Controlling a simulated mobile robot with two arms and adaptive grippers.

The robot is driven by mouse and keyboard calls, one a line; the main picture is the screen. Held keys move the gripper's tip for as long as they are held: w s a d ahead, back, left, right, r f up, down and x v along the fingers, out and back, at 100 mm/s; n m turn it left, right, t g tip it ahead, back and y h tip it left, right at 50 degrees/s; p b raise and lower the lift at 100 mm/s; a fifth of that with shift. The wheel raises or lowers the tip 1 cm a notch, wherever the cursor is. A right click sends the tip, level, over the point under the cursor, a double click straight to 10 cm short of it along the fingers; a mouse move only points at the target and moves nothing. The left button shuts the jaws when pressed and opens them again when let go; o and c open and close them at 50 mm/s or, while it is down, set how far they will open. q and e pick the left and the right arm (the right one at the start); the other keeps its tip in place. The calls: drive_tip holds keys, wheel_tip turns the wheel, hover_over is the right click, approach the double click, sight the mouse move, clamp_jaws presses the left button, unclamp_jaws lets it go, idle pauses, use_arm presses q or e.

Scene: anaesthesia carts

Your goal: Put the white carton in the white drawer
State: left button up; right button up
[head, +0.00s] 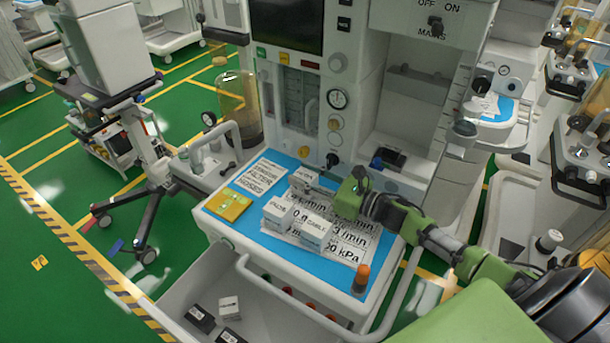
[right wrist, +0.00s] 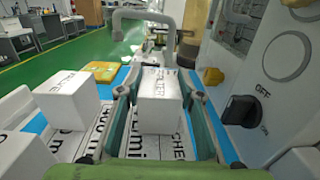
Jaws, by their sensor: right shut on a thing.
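My right gripper (head: 320,188) is over the blue work surface of the cart, shut on a white carton (head: 303,177). In the right wrist view this carton (right wrist: 158,98) stands upright between the two fingers, with dark lettering on top that is hard to read. The white drawer (head: 178,293) is pulled open below the work surface. My left gripper is not in view.
Printed sheets (head: 350,243) and a yellow packet (head: 229,204) lie on the blue surface (head: 268,252). An orange-capped bottle (head: 361,279) stands at its front right. A grey rail curves along the front edge, between surface and drawer. The cart's dials and knobs rise behind the held carton.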

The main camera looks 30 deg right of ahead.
drive_tip(key=shift+f, duration=0.25)
drive_tip(key=o, duration=1.1)
drive_tip(key=shift+r, duration=0.1)
